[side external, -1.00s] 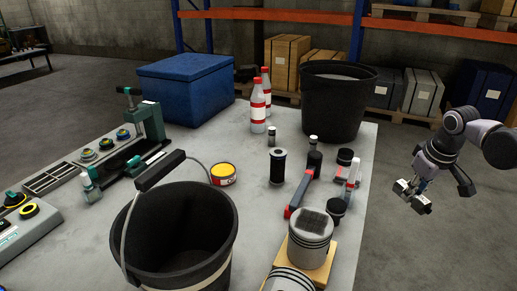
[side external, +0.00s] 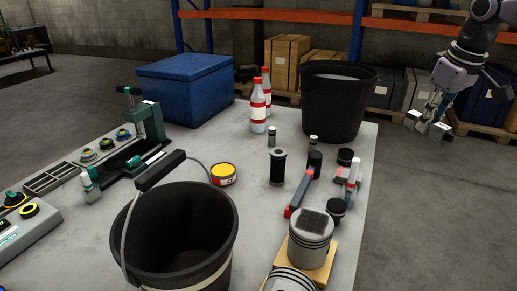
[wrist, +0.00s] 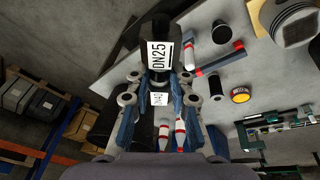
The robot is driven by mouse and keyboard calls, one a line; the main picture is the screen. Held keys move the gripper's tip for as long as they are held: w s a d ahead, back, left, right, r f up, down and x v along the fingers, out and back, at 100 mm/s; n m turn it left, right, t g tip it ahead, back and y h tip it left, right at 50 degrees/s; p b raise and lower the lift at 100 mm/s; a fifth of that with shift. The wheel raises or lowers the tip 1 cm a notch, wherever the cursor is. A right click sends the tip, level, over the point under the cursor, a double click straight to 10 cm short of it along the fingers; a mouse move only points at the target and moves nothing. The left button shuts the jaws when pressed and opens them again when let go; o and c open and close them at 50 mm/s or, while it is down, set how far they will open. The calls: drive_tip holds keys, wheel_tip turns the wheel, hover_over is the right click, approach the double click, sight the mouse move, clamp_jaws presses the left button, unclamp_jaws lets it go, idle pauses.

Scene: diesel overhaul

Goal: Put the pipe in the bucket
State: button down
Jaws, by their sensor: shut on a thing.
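In the wrist view, my gripper (wrist: 160,88) is shut on a dark pipe (wrist: 158,32) with a white DN25 label. The pipe sticks out past the fingers. In the side view my gripper (side external: 425,125) is in the air off the table's right side; the pipe is too small to make out there. A black bucket (side external: 185,207) with a raised handle stands at the table's front. Its visible inside looks dark, and its bottom is hidden. A second black bucket-like container (side external: 333,112) stands at the back right, nearer my gripper.
Red-capped bottles (side external: 258,105) and a blue box (side external: 187,88) stand at the table's back. A yellow-lidded tin (side external: 223,174), a black cylinder (side external: 277,166), red-and-black parts (side external: 298,196) and pistons (side external: 311,240) lie between the containers. Open floor is right of the table.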

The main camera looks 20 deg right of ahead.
drive_tip(key=w+a+r+n+g+y, duration=0.15)
drive_tip(key=w+a+n, duration=0.25)
drive_tip(key=a+n, duration=0.55)
drive_tip(key=w+a+r+n+y, duration=0.1)
drive_tip(key=w+a+n+y, duration=0.2)
drive_tip(key=a, duration=1.2)
drive_tip(key=s+a+f+n+g, duration=0.1)
drive_tip(key=s+a+n, duration=0.2)
drive_tip(key=a+n, duration=0.35)
drive_tip(key=s+a+f+n+g+h, duration=0.1)
drive_tip(key=s+a+n, duration=0.2)
drive_tip(key=a, duration=0.6)
drive_tip(key=s+a+f+n+g, duration=0.1)
drive_tip(key=s+a+n, duration=0.25)
drive_tip(key=a, duration=0.45)
wheel_tip(320, 180, down, 15)
drive_tip(key=w, duration=0.1)
drive_tip(key=shift+n, duration=0.35)
